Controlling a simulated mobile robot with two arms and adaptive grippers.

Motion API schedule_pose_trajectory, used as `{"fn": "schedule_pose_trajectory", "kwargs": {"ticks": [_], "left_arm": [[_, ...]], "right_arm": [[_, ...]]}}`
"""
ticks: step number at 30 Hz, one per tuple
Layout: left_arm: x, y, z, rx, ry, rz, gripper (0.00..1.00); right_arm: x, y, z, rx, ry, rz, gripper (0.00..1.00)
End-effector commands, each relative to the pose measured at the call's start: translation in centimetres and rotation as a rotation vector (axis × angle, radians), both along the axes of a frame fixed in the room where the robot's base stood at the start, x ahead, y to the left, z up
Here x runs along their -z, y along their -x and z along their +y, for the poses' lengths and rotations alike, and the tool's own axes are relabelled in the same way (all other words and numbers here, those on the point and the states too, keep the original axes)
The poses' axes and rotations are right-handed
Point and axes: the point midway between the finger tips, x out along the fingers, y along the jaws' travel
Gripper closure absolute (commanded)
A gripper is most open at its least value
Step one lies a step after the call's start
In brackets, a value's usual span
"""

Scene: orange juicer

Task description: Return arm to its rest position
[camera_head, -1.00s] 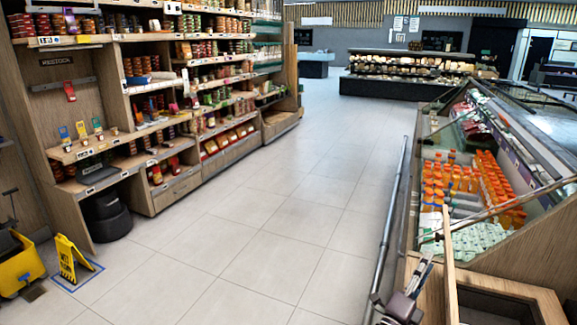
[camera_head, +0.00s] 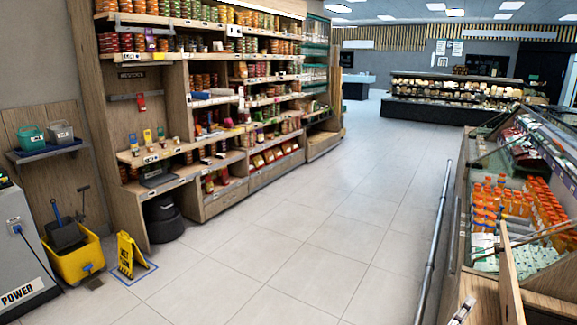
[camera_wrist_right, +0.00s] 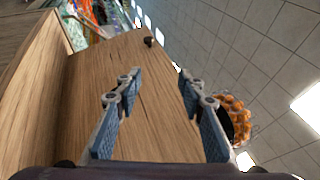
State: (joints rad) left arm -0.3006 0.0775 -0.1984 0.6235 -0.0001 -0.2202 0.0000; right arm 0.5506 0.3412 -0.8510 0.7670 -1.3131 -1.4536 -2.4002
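A wooden panel (camera_wrist_right: 90,70) with a dark round knob fills the background behind the fingers. I cannot tell whether the fingers touch it. My left arm and left gripper are out of view.
Shelves with jars and cans (camera_head: 220,110) line the left. A yellow wet-floor sign (camera_head: 127,256) and yellow bucket (camera_head: 75,262) stand lower left. The middle floor is clear.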

Motion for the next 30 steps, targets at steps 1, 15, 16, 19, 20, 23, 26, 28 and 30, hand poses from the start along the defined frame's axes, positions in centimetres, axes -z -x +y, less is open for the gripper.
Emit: {"fn": "schedule_pose_trajectory", "kwargs": {"ticks": [1, 15, 16, 19, 20, 23, 26, 28, 30], "left_arm": [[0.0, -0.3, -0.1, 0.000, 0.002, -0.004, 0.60], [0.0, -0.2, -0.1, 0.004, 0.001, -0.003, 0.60], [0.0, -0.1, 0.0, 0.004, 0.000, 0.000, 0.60], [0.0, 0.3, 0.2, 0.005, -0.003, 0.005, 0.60], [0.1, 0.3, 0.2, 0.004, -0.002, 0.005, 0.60], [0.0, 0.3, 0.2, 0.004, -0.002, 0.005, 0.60], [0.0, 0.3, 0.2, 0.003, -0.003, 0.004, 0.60], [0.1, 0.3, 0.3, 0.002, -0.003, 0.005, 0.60], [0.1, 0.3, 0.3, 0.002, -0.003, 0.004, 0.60]], "right_arm": [[0.9, 0.5, 0.3, -0.007, -0.051, -0.019, 0.64], [12.1, 8.8, 5.3, 0.023, -0.856, -0.435, 0.64], [13.1, 9.8, 6.0, 0.044, -0.936, -0.485, 0.64], [16.6, 13.9, 8.7, 0.158, -1.236, -0.700, 0.64], [17.4, 15.2, 9.6, 0.206, -1.326, -0.776, 0.64], [19.5, 19.6, 12.7, 0.397, -1.584, -1.045, 0.64], [20.2, 23.7, 15.7, 0.629, -1.776, -1.333, 0.64], [20.0, 26.3, 17.6, 0.811, -1.862, -1.540, 0.64], [19.3, 28.4, 19.2, 0.977, -1.906, -1.721, 0.64]]}}
